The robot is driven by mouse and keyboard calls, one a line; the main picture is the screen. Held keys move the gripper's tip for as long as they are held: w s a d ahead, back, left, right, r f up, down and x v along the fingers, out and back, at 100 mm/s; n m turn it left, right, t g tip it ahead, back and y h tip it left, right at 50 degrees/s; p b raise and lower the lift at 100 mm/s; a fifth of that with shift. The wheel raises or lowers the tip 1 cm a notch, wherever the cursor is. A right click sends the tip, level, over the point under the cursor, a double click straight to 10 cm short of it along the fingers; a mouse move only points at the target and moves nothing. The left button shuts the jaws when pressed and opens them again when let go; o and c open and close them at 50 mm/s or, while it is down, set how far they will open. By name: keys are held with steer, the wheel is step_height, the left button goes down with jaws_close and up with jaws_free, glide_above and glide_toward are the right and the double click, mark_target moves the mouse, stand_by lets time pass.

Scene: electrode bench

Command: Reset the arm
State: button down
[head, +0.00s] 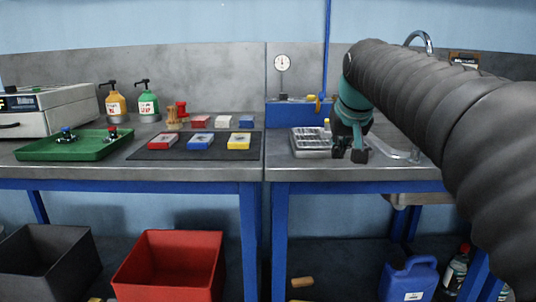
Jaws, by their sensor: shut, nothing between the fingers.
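My gripper (350,155) hangs from my arm over the front of the bench, right of the middle in the head view. It points down and is shut, with nothing held. It is beside the right end of a metal rack tray (308,146) that has a yellow-topped item (326,125) standing at its far right. My arm comes in from the right and hides part of the bench and the sink area behind it.
A dark mat (190,157) holds a red, a blue and a yellow-topped block. A green tray (40,150) lies at left, near two pump bottles (148,106). A blue stand (292,112) is behind the rack tray. Red (168,268) and dark (50,262) bins stand below.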

steer(key=s+f, duration=1.1)
steer(key=s, duration=0.3)
steer(key=s+f+g, duration=0.1)
steer(key=s+f, duration=1.1)
steer(key=s, duration=0.2)
steer(key=shift+d, duration=0.15)
